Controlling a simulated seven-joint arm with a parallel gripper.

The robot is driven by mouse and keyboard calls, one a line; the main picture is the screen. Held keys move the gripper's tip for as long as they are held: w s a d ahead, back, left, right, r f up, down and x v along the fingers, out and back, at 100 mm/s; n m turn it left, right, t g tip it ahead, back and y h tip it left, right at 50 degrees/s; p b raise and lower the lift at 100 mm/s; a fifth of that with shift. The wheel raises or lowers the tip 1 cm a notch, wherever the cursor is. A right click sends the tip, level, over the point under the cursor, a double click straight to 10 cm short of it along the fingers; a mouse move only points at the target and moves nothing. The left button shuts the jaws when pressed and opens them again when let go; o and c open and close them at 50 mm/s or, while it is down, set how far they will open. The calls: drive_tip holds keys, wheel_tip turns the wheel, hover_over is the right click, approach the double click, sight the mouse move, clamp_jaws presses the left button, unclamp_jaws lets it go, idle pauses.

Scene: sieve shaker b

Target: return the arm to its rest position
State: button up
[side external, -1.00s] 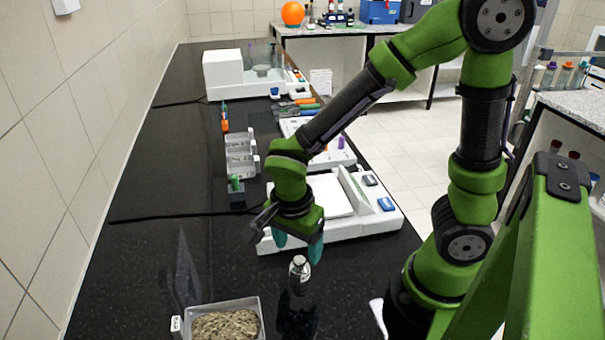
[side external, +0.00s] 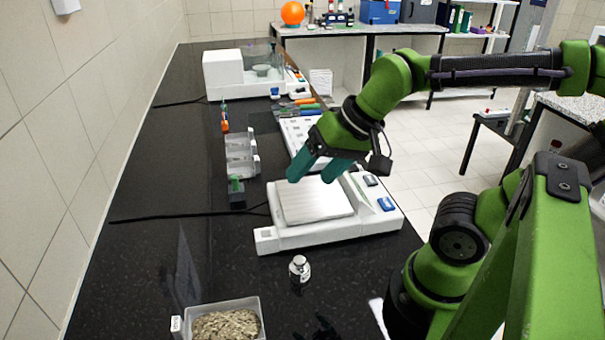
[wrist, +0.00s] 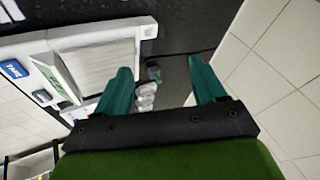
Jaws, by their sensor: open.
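My gripper (side external: 316,172) is open and empty, with two teal fingers. In the side external view it hangs in the air above the white machine with a flat plate (side external: 318,203). In the wrist view the fingers of my gripper (wrist: 157,78) are spread apart with nothing between them, and the machine's plate (wrist: 92,66) shows to the left. My arm is raised and folded back toward the right.
A small bottle (side external: 299,269) stands upright in front of the machine. A tray of grainy material (side external: 262,318) sits at the front. A clear rack (side external: 241,155) stands left of the machine. A white box device (side external: 223,74) is at the back. Bare black bench lies at left.

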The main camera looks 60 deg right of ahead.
drive_tip(key=shift+s+d+r+n+t, duration=0.2)
drive_tip(key=shift+d+r+n+t, duration=0.15)
drive_tip(key=shift+r+n+t, duration=0.45)
